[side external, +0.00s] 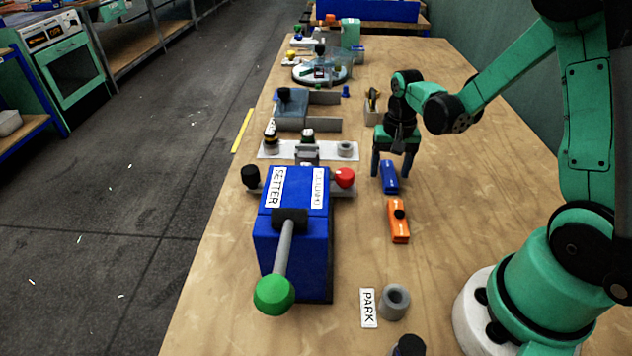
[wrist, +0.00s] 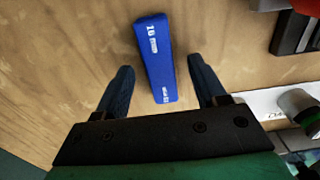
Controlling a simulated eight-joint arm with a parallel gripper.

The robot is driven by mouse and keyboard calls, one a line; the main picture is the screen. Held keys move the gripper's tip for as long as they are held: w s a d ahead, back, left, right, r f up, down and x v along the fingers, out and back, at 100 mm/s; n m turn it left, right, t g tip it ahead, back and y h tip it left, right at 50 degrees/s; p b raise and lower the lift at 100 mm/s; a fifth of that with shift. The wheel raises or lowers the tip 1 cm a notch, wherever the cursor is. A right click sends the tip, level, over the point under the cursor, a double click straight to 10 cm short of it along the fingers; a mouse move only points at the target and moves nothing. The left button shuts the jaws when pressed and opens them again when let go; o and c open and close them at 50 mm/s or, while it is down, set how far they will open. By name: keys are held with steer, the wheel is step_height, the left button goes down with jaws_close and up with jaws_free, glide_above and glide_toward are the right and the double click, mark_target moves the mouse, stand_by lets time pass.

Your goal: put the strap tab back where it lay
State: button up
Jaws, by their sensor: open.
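A blue bar (side external: 389,178) with white print lies flat on the wooden table; it also shows in the wrist view (wrist: 157,62). My gripper (side external: 392,172) is open above it, pointing down, with one finger on each side of the bar. In the wrist view, gaps show between the bar and both fingers of my gripper (wrist: 161,68). An orange bar (side external: 398,228) with a black knob on top lies on the table nearer the side camera. No label that I can read tells which bar is the strap tab.
A blue press marked SETTER (side external: 290,240) with a green-knobbed lever stands to the left. A PARK label (side external: 368,308) and a grey ring (side external: 395,302) lie in front. A white plate (side external: 280,150) with fittings stands left of my gripper. The table right of the bars is clear.

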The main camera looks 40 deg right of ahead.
mark_target(389, 173)
step_height(389, 173, up, 11)
steer(key=s+a+r+n+t, duration=0.1)
steer(key=s+a+n+t, duration=0.2)
steer(key=a+n+t, duration=0.4)
steer(key=shift+s+a+r+n, duration=0.35)
steer(key=shift+a+n, duration=0.65)
steer(key=shift+a, duration=1.5)
